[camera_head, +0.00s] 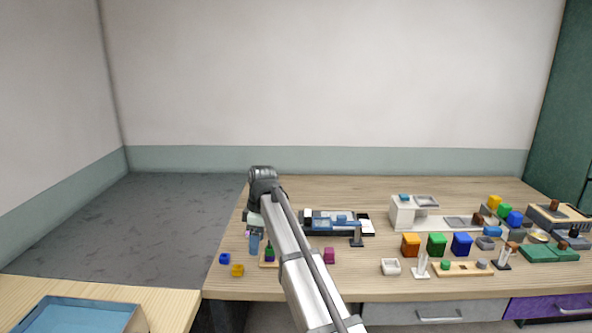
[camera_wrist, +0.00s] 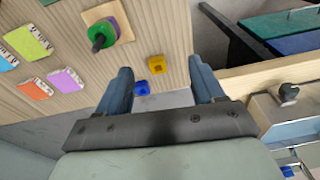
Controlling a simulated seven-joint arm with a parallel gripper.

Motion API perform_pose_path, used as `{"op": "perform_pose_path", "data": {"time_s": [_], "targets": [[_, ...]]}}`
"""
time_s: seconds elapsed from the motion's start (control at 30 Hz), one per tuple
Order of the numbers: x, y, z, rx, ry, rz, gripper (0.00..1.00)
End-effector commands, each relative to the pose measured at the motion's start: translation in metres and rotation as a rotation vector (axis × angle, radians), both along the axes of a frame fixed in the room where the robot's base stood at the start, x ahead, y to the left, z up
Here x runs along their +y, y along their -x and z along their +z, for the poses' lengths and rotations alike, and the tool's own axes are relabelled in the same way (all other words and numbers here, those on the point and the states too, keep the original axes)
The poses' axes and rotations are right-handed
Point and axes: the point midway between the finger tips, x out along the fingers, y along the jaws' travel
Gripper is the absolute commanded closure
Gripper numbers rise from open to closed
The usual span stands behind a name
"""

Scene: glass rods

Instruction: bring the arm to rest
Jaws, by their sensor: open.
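My arm reaches from the bottom middle of the head view over the wooden table (camera_head: 370,280). My gripper (camera_head: 254,243) hangs down near the table's left edge, behind the small blue block and the yellow block. In the wrist view my gripper (camera_wrist: 164,78) has its two blue-grey fingers wide apart, with nothing held between them. The yellow block (camera_wrist: 156,64) and the blue block (camera_wrist: 142,88) show in the gap between the fingers, on the surface beyond them. My arm hides part of the table's middle in the head view.
A peg board with green and purple rings (camera_wrist: 108,33) stands near the gripper. The yellow block (camera_head: 237,270) and blue block (camera_head: 224,258) lie at the table's left edge. A magenta block (camera_head: 329,255) is right of my arm. Several blocks and fixtures crowd the right side.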

Motion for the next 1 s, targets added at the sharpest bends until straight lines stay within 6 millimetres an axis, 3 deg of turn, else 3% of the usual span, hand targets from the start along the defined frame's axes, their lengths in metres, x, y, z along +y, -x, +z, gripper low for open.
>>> {"op": "perform_pose_path", "data": {"time_s": [0.03, 0.1, 0.2, 0.3, 0.47, 0.73, 1.0], "targets": [[0.001, 0.037, -0.026, 0.015, -0.029, -0.017, 0.32], [0.007, 0.069, -0.054, 0.036, -0.074, -0.052, 0.32], [0.011, 0.109, -0.089, 0.071, -0.126, -0.111, 0.32], [0.008, 0.131, -0.121, 0.103, -0.148, -0.176, 0.32], [-0.012, 0.144, -0.170, 0.149, -0.130, -0.284, 0.32], [-0.063, 0.161, -0.255, 0.216, -0.045, -0.475, 0.32], [-0.116, 0.193, -0.332, 0.280, 0.046, -0.656, 0.32]]}}
